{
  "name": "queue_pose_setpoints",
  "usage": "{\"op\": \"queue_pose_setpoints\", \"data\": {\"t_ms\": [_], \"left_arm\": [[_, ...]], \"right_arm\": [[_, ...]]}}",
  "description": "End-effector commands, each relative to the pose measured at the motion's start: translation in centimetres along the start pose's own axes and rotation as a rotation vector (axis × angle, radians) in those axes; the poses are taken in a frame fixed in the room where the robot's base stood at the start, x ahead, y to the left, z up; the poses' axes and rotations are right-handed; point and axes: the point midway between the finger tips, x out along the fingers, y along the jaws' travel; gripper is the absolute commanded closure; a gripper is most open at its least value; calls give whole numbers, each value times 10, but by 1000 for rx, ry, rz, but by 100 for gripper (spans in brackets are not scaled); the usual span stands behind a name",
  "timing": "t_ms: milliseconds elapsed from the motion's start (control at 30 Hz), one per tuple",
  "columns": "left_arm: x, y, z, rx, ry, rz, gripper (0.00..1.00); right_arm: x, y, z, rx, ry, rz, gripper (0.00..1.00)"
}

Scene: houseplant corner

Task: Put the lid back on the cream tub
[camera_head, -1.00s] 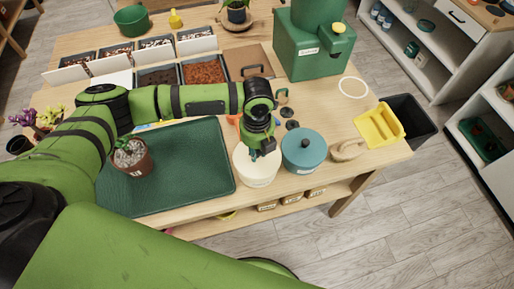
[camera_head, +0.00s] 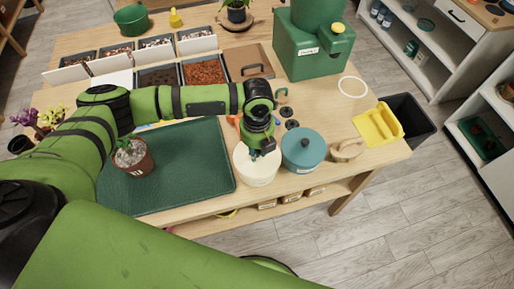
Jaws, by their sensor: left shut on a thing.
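The cream tub (camera_head: 257,176) stands near the front edge of the wooden table, between the green mat and a teal lidded pot. My left gripper (camera_head: 261,152) points down over the top of the tub. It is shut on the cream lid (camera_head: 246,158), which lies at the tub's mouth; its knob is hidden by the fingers. I cannot tell whether the lid sits fully on the rim or just above it. My right gripper is not in view.
The teal pot (camera_head: 303,152) stands close on the right of the tub. A green mat (camera_head: 190,180) with a potted plant (camera_head: 134,168) lies on the left.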

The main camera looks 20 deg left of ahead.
Motion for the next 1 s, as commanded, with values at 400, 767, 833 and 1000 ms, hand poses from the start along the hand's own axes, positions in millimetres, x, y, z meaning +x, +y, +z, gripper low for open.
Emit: {"op": "queue_pose_setpoints", "data": {"t_ms": [400,767,833,1000], "left_arm": [[0,0,0,0,0,0,100],[-1,0,0,1,-1,0,100],[0,0,1,1,-1,0,100],[0,0,0,0,-1,0,100]], "right_arm": [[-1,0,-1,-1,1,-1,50],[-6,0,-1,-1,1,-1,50],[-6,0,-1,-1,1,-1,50],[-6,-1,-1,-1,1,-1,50]]}}
